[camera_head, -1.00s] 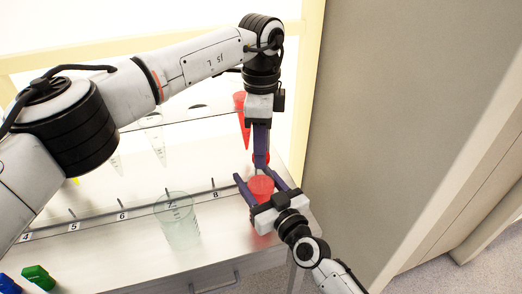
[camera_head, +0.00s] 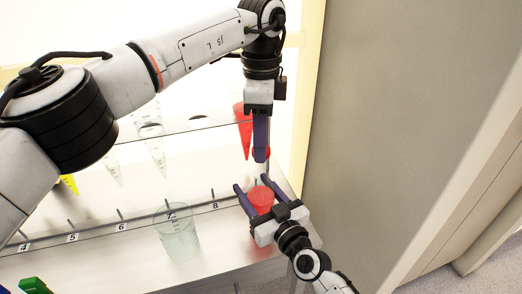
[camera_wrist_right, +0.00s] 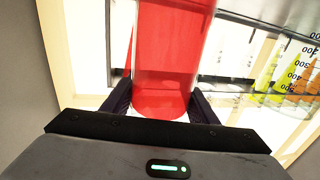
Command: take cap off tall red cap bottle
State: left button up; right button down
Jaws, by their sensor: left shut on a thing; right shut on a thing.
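The tall bottle with red contents (camera_head: 261,199) is upright between the fingers of my right gripper (camera_head: 252,187), which is shut on it near the shelf's right end. In the right wrist view the bottle (camera_wrist_right: 172,50) fills the space between the fingers (camera_wrist_right: 158,100). My left gripper (camera_head: 261,157) points down above the bottle, with a gap between them. It is shut on the small red cap (camera_head: 266,153), mostly hidden by the fingers. The bottle's upper end shows no separate cap in the head view.
A red cone-shaped tube (camera_head: 243,130) hangs in the rack just left of my left gripper. A clear beaker (camera_head: 177,235) stands at label 7. Clear tubes (camera_head: 154,145) hang further left. A beige wall (camera_head: 400,130) closes the right side.

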jog(key=c, duration=0.6)
grip_release()
jog(key=shift+c, duration=0.2)
